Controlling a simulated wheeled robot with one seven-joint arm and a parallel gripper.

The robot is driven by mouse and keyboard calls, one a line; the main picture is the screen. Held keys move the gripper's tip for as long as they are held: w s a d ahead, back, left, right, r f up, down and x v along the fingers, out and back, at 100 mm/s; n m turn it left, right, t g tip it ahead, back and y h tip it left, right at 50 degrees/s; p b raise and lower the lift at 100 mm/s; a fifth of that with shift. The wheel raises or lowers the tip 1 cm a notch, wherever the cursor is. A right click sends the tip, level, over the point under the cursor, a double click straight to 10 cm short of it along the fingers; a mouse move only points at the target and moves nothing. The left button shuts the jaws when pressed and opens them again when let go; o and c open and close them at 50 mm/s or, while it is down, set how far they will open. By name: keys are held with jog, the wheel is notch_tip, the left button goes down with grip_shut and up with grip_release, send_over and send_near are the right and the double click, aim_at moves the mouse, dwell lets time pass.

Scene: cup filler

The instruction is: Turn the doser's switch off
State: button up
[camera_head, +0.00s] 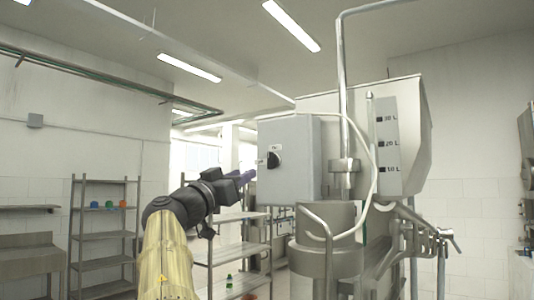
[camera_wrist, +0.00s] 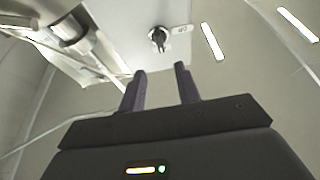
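The doser (camera_head: 407,140) is a large metal hopper with a grey control box (camera_head: 298,165) on its left side. A black rotary switch (camera_head: 274,159) sits on the box's front face. In the wrist view the switch (camera_wrist: 158,38) shows beyond my fingertips, beside a small label (camera_wrist: 182,29). My gripper (camera_head: 246,176) is just left of the box, near the switch. In the wrist view my gripper (camera_wrist: 160,70) has its two dark fingers apart with nothing between them. It appears apart from the switch.
A metal pipe (camera_head: 341,85) and a pale hose run beside the box. A steel cylinder (camera_head: 327,240) stands below the doser. Shelving (camera_head: 105,235) with several small coloured items stands at the left. Another rack (camera_head: 238,252) stands behind my arm.

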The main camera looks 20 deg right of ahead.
aim_at(268, 160)
jog(key=p+x, duration=0.7)
jog(key=x, duration=0.3)
jog(key=shift+d+r, duration=0.1)
jog(key=shift+r, duration=0.15)
jog(key=shift+w+d+r+p, duration=0.1)
jog(key=shift+w+d+p, duration=0.4)
jog(key=shift+d+p, duration=0.15)
grip_shut()
